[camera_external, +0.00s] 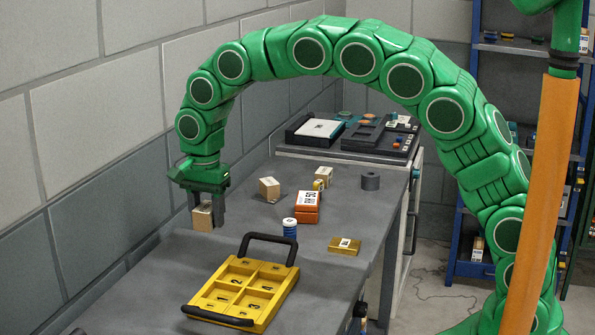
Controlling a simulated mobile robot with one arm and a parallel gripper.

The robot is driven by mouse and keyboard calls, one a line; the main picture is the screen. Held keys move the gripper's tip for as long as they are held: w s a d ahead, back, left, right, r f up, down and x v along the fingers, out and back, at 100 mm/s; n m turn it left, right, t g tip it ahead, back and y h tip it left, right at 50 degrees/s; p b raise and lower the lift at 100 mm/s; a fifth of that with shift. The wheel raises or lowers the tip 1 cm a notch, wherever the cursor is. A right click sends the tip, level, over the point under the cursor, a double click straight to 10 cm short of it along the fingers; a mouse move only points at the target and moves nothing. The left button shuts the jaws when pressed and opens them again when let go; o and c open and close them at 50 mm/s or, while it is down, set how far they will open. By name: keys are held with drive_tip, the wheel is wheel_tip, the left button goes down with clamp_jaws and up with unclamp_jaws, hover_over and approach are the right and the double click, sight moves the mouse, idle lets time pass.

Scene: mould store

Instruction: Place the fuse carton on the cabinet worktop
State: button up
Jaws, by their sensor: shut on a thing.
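My gripper (207,211) points down over the left side of the grey bench. It is shut on a small tan carton (202,218) with a pale top, which I take to be the fuse carton; its marking is too small to read. The carton is at or just above the bench surface; I cannot tell whether it touches. The cabinet worktop (288,151) is the grey top at the far end of the bench, above a pale cabinet. My gripper is well in front of it and to its left.
A yellow handled tray (222,277) with numbered compartments lies in front. Another tan box (269,189), an orange box (307,212), a blue-and-white spool (290,228), a gold box (344,246) and a grey ring (371,181) stand on the bench. Devices (380,137) cover much of the worktop.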

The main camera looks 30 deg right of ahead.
hover_over(187, 259)
drive_tip(key=f, duration=0.5)
drive_tip(key=shift+s+d+f, duration=0.2)
drive_tip(key=shift+s+f, duration=0.05)
drive_tip(key=shift+f, duration=0.15)
drive_tip(key=shift+w+a+f, duration=0.2)
drive_tip(key=shift+w+f, duration=0.05)
drive_tip(key=shift+f, duration=1.65)
drive_tip(key=shift+f, duration=0.1)
drive_tip(key=o, duration=1.1)
wheel_tip(187, 259, up, 12)
